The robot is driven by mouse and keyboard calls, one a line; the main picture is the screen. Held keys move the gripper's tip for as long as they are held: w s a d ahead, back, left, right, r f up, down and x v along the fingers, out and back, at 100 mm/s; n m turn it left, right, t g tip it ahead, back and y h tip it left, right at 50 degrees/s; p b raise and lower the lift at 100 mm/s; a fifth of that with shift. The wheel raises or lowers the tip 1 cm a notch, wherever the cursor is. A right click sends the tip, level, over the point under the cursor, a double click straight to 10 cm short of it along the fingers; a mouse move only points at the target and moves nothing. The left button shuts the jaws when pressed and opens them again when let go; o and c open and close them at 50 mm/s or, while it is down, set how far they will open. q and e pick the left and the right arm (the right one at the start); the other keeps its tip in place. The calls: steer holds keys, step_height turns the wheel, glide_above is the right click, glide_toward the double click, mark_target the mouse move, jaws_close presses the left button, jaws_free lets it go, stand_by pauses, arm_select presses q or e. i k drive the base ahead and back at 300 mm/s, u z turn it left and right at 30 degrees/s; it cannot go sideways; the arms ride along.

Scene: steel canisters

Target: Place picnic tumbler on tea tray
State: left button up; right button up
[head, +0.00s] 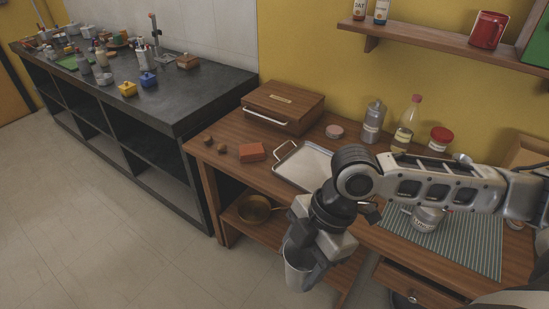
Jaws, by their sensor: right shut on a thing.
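The picnic tumbler (295,274) is a grey metal cup. My right gripper (304,262) is shut on it and holds it in front of the wooden table, nearer to me than the table's front edge. The gripper's body hides part of the tumbler. The tea tray (301,163) is a pale, shallow metal tray with a wire handle at its left end. It lies on the table, beyond my right gripper, and my arm covers its right part. The visible part of the tray is bare. My left gripper is not in view.
A brick-coloured block (251,152) lies left of the tray, with a wooden breadbox (284,106) behind. A grey canister (373,122) and a bottle (406,123) stand behind my arm. A striped mat (463,244) with a metal vessel (427,218) lies to the right.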

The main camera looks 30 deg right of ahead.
mark_target(324, 171)
steer(key=z, duration=0.15)
steer(key=i, duration=1)
steer(key=z, duration=0.95)
steer(key=i, duration=0.4)
steer(key=z, duration=0.4)
